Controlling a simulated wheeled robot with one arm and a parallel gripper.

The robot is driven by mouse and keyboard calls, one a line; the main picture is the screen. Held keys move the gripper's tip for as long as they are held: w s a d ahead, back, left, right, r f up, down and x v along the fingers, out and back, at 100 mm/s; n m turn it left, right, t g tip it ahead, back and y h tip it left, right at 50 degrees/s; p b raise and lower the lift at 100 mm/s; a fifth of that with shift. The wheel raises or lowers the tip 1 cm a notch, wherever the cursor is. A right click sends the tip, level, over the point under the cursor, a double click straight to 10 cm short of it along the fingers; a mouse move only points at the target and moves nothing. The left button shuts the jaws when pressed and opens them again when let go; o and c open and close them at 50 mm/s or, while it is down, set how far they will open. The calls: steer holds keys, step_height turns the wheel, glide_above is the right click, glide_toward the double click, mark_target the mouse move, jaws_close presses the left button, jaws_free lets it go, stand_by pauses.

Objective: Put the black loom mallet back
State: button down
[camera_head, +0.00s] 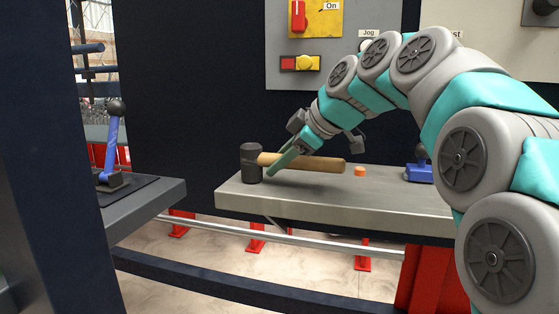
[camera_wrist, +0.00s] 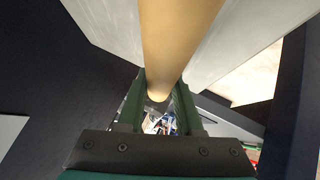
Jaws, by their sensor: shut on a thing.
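The loom mallet has a black cylindrical head (camera_head: 251,164) and a light wooden handle (camera_head: 318,164). It lies sideways in the head view, head to the left, over the left part of the grey metal shelf (camera_head: 330,200). Whether it touches the shelf or hangs just above it I cannot tell. My gripper (camera_head: 273,170) reaches down from the right, its green fingers around the handle close to the head. In the wrist view the handle (camera_wrist: 178,40) runs from the top edge down between the fingers of my gripper (camera_wrist: 159,108), which is shut on it. The mallet head is not clear there.
An orange piece (camera_head: 360,171) and a blue block with a dark knob (camera_head: 418,173) are on the shelf to the right. A control panel (camera_head: 318,70) is on the dark wall behind. A blue lever (camera_head: 112,145) stands at left. A dark post (camera_head: 40,160) fills the left foreground.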

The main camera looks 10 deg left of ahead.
steer(key=shift+f, duration=0.25)
steer(key=c, duration=0.6)
jaws_free()
steer(key=shift+r, duration=0.15)
steer(key=shift+d+r, duration=0.1)
steer(key=shift+r, duration=0.05)
steer(key=b+v, duration=0.1)
steer(key=v, duration=1)
steer(key=shift+s+d+r, duration=0.2)
steer(key=shift+s+r, duration=0.05)
